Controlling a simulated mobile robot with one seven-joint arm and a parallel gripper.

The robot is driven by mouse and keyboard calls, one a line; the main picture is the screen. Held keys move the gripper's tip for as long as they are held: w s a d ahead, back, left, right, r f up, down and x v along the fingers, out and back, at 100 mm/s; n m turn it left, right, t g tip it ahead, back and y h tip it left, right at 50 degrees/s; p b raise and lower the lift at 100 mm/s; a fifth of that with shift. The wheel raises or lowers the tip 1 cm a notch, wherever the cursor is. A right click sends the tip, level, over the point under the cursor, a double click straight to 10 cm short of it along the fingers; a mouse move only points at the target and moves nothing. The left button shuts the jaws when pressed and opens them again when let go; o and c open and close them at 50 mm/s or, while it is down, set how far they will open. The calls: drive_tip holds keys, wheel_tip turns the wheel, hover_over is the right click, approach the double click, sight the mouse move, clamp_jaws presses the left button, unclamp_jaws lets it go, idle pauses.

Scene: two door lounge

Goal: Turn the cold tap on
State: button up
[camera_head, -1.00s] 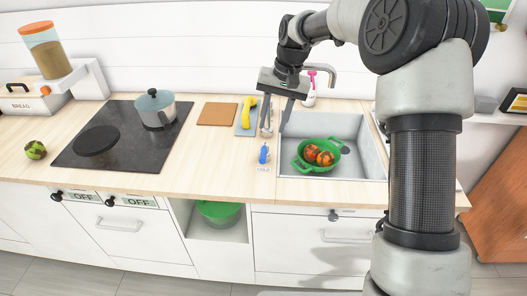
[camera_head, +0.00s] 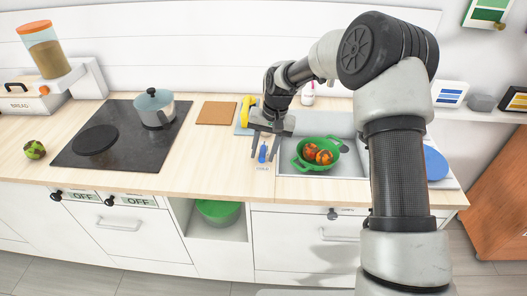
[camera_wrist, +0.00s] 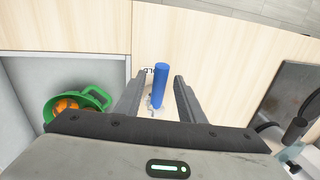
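The cold tap handle (camera_head: 262,153) is a small blue upright piece on the wooden counter, left of the sink, with a "COLD" label in front of it. In the wrist view the blue handle (camera_wrist: 160,84) stands between the two fingers. My gripper (camera_head: 262,158) is open, its fingers on either side of the handle with a gap on each side. I cannot tell whether either finger touches it. The sink (camera_head: 345,125) lies to the right. The spout is hidden behind my arm in the head view.
A green colander (camera_head: 300,163) with orange-red fruit sits in the sink. A yellow object (camera_head: 247,108) lies behind my gripper. A brown board (camera_head: 216,113) and a hob (camera_head: 110,140) with a pot (camera_head: 154,108) are to the left. The counter left of the handle is clear.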

clamp_jaws()
drive_tip(key=shift+a, duration=0.1)
drive_tip(key=a+m+b, duration=0.1)
drive_tip(key=m, duration=0.1)
drive_tip(key=shift+a+m+b, duration=0.15)
drive_tip(key=shift+m+b, duration=0.15)
drive_tip(key=a+m, duration=0.1)
drive_tip(key=m+t, duration=0.1)
drive_tip(key=m, duration=0.1)
drive_tip(key=shift+w+a+m+b, duration=0.3)
drive_tip(key=shift+w+a+b, duration=0.05)
drive_tip(key=shift+b, duration=0.05)
drive_tip(key=shift+w+a+m+h, duration=0.35)
drive_tip(key=shift+a+m, duration=0.15)
drive_tip(key=shift+m, duration=0.7)
drive_tip(key=shift+w+a+m+t+h, duration=0.15)
drive_tip(key=shift+w+a+m+t, duration=0.1)
drive_tip(key=shift+m, duration=0.4)
drive_tip(key=shift+w+a+m+t+h, duration=0.15)
drive_tip(key=shift+w+m, duration=0.1)
drive_tip(key=shift+m, duration=0.4)
